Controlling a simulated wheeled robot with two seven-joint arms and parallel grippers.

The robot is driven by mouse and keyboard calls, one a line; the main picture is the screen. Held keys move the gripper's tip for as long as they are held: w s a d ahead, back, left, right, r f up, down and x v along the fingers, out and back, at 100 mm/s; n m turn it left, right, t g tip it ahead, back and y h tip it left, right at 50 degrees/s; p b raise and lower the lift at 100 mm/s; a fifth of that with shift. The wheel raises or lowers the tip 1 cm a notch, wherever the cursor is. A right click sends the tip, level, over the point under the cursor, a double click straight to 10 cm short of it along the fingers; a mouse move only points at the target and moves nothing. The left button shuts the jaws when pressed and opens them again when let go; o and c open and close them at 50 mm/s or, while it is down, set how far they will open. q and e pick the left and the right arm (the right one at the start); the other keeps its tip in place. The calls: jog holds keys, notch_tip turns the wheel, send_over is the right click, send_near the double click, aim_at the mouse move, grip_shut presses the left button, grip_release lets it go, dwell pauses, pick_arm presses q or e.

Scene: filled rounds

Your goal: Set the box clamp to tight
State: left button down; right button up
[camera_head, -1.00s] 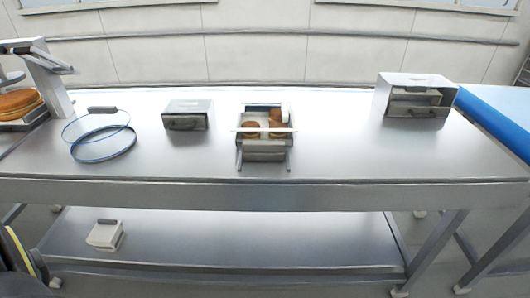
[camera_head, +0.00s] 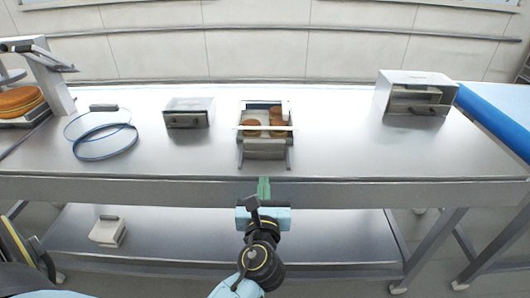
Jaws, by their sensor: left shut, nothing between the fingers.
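A metal box (camera_head: 265,148) stands open at the middle of the steel table, near its front edge. Round brown pieces (camera_head: 251,124) lie inside it, and a thin pale bar (camera_head: 264,128) crosses its top. I cannot tell from this view which part is the clamp or how it is set. My left gripper (camera_head: 264,187) is in front of the table's front edge, just below the box in the picture. Its green fingers are together, with nothing between them, apart from the box. My right gripper is not in view.
A larger metal box (camera_head: 414,94) stands at the right. A small pale box (camera_head: 108,231) sits on the lower shelf. Table around the middle box is clear.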

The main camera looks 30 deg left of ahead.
pick_arm(q)
send_near(265, 144)
jog(key=x, duration=0.7)
jog(key=shift+f, duration=0.1)
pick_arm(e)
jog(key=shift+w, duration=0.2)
